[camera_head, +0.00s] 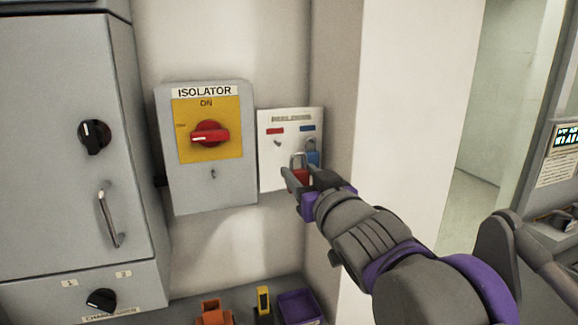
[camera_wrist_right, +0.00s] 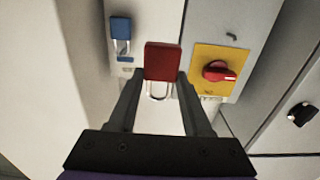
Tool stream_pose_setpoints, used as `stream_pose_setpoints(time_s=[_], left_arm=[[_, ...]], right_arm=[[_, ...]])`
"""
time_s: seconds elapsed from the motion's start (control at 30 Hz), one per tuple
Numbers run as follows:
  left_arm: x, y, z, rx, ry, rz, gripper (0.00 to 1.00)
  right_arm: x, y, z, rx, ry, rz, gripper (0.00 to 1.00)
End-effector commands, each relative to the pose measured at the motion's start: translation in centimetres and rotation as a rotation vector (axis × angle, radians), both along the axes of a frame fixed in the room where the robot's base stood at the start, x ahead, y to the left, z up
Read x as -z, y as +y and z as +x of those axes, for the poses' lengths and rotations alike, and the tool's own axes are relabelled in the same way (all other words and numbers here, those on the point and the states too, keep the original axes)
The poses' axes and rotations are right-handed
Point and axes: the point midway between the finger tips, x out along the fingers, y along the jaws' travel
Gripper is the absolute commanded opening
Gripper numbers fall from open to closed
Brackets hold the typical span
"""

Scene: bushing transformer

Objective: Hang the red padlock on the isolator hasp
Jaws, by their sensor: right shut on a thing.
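The red padlock (camera_head: 299,177) is between the fingers of my right gripper (camera_head: 303,176), in front of the white padlock board (camera_head: 271,175). In the right wrist view the red padlock (camera_wrist_right: 162,62) sits between the fingertips of my right gripper (camera_wrist_right: 162,78), and its silver shackle shows. The grey isolator box (camera_head: 232,186) is left of the gripper in the head view. A small hasp (camera_head: 213,174) is on its front below the red rotary handle (camera_head: 210,133); it also shows in the right wrist view (camera_wrist_right: 231,37). My left gripper is not in view.
A blue padlock (camera_head: 313,155) hangs on the board beside the red one. A grey cabinet (camera_head: 60,180) with a handle stands at left. A bench below holds an orange item (camera_head: 214,313), a yellow-black item (camera_head: 263,301) and a purple tray (camera_head: 299,308). A wall edge is close on the right.

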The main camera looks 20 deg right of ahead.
Motion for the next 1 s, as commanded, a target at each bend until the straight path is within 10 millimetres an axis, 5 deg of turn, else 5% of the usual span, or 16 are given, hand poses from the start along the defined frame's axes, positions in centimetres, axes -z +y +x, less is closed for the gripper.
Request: stream_pose_setpoints(time_s=[0.3, 1.0], left_arm=[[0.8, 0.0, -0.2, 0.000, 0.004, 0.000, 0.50], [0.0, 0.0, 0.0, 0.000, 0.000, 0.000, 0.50]], right_arm=[[0.0, -0.2, -4.6, 0.000, 0.000, 0.000, 0.00], [-1.3, -0.2, -5.0, 0.000, 0.000, 0.000, 0.00]])
